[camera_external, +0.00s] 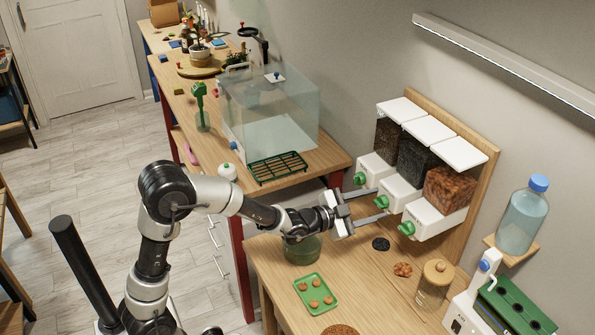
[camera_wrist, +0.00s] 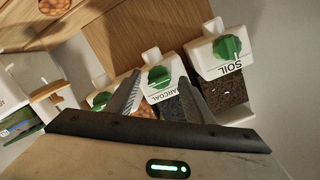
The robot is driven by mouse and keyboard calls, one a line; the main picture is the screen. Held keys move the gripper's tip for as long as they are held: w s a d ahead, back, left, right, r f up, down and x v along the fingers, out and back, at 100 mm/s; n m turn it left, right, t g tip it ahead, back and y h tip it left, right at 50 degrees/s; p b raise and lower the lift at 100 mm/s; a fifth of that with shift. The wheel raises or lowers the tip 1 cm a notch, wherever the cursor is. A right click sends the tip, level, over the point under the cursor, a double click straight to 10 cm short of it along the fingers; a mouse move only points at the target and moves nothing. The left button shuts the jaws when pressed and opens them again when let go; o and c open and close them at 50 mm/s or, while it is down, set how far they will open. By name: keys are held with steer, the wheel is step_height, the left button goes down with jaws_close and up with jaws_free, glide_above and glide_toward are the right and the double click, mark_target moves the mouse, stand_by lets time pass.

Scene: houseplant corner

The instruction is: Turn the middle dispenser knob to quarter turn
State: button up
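The middle dispenser (camera_external: 400,192), marked CHARCOAL, hangs on a wooden board between two others and holds dark grains. Its green knob (camera_external: 382,202) faces my gripper (camera_external: 379,203). In the wrist view this knob (camera_wrist: 160,76) shows between and just beyond the two fingertips of my gripper (camera_wrist: 159,80). My gripper is open, with one finger on each side of the knob. I cannot tell whether either finger touches it. The knob's exact turn angle is hard to read.
The SOIL dispenser's knob (camera_wrist: 227,47) and the orange-filled dispenser's knob (camera_external: 407,229) are close on either side. Below are a dark pile (camera_external: 381,244), orange pellets (camera_external: 403,270), a lidded jar (camera_external: 434,284) and a green tray (camera_external: 316,293). A glass tank (camera_external: 270,115) stands behind.

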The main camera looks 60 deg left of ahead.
steer(key=s+r+b, duration=0.2)
steer(key=s, duration=1.5)
steer(key=shift+s, duration=0.15)
steer(key=shift+r, duration=0.15)
